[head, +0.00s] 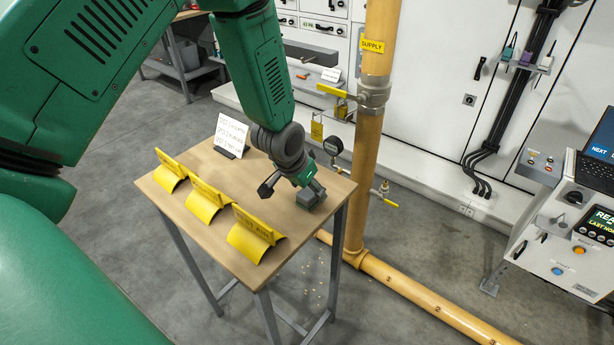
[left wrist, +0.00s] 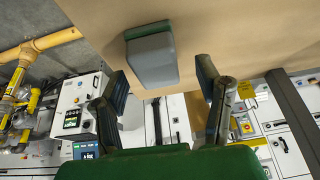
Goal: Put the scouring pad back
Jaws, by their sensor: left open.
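The scouring pad (head: 312,194), a small grey block with a green layer, lies on the wooden table near its right edge. In the left wrist view its grey face and green edge (left wrist: 152,58) show against the tan tabletop. My left gripper (head: 291,190) is just over the table at the pad, partly covering it in the head view. In the left wrist view the left gripper (left wrist: 163,78) has its two fingers spread, with the pad ahead between their lines and a gap on each side. No grasp shows. My right gripper is not in view.
Three yellow curved holders (head: 250,235) stand in a row along the table's (head: 190,237) left side. A white sign (head: 231,134) stands behind them. A yellow supply pipe (head: 366,150) with a gauge (head: 333,146) rises close beside the table's right edge. A control console (head: 565,225) is far right.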

